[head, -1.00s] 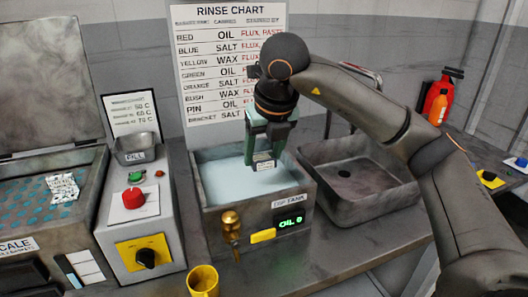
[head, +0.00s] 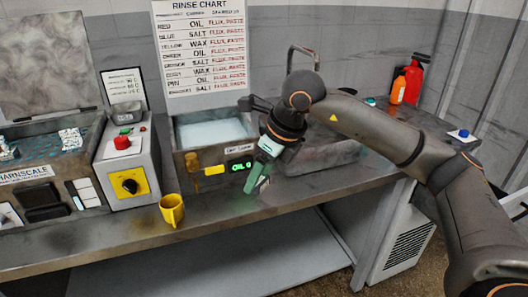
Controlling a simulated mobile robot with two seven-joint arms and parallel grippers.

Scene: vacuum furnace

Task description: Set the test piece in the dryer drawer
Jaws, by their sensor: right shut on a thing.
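My right gripper (head: 257,180) points down and forward in front of the dip tank's right front, beside its green "OIL 0" display. Its fingers are shut on a small piece, which I take to be the test piece; the fingers mostly hide it and its shape is not clear. I cannot pick out a dryer drawer in this view. My left gripper is not in view.
The dip tank (head: 188,160) holds pale liquid, with a grey sink (head: 335,152) to its right. A yellow mug (head: 172,210) stands near the bench edge. A control box (head: 128,172) and an open-lidded machine (head: 40,172) are left.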

